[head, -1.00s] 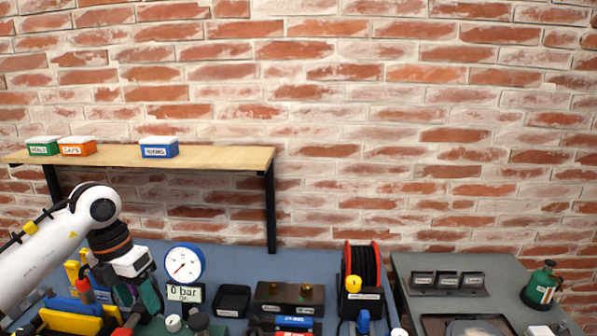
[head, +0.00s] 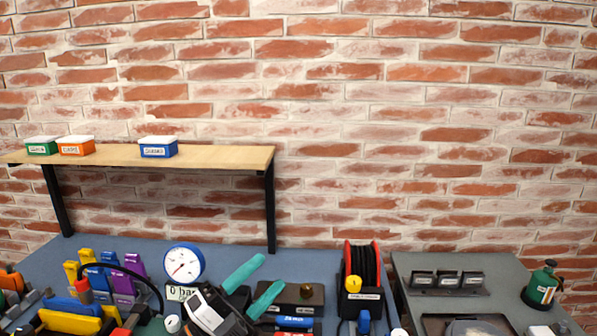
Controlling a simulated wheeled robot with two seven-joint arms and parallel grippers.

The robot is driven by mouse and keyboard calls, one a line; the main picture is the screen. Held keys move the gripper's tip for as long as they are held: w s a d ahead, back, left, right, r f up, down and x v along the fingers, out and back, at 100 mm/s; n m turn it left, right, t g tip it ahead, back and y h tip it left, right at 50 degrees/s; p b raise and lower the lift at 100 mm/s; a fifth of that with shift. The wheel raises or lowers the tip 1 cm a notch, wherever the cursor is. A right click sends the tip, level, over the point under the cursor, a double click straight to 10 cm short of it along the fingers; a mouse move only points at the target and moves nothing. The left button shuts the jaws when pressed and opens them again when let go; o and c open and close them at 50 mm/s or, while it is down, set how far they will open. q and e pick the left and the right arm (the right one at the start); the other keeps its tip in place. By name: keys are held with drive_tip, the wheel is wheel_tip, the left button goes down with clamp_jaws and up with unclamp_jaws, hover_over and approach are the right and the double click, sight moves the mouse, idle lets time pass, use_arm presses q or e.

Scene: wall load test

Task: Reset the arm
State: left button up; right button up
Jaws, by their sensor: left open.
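My left gripper (head: 270,272) is low in the middle left of the head view. Its two teal fingers are apart and point up and to the right, with nothing between them. It is in front of the dark block with brass fittings (head: 313,294) and hides part of it. The gripper body also covers part of the "0 bar" display (head: 180,292) below the round blue-rimmed gauge (head: 184,263). Most of the left arm is out of view. My right gripper is not in view.
Yellow, blue and purple clamp-like tools (head: 124,280) stand on the blue bench (head: 330,240) at left. A red and black reel (head: 361,270) stands right of the gripper. A wooden shelf (head: 220,158) with small boxes overhangs the bench. A grey table (head: 405,265) holds a green canister (head: 541,286).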

use_arm(q)
drive_tip(key=s+a+f+n+y, duration=0.3)
drive_tip(key=a+f+n+y, duration=1)
drive_tip(key=f+n+y, duration=0.6)
drive_tip(key=s+a+f+n+g+h, duration=0.1)
drive_tip(key=s+f+n+g, duration=0.2)
drive_tip(key=s+f+g, duration=0.6)
drive_tip(key=s+a+f+n+g, duration=0.1)
drive_tip(key=s+f+n+g, duration=0.3)
drive_tip(key=s, duration=0.9)
wheel_tip(320, 180, down, 29)
drive_tip(key=s+m+b, duration=0.1)
drive_tip(key=m+b, duration=0.1)
drive_tip(key=b, duration=0.2)
drive_tip(key=s+a+f+g+b, duration=0.1)
drive_tip(key=s+a+f+b, duration=0.1)
drive_tip(key=s+f, duration=1.4)
wheel_tip(320, 180, down, 3)
drive_tip(key=shift+s+a+r, duration=0.1)
drive_tip(key=shift+s+a, duration=0.1)
drive_tip(key=shift+s, duration=0.05)
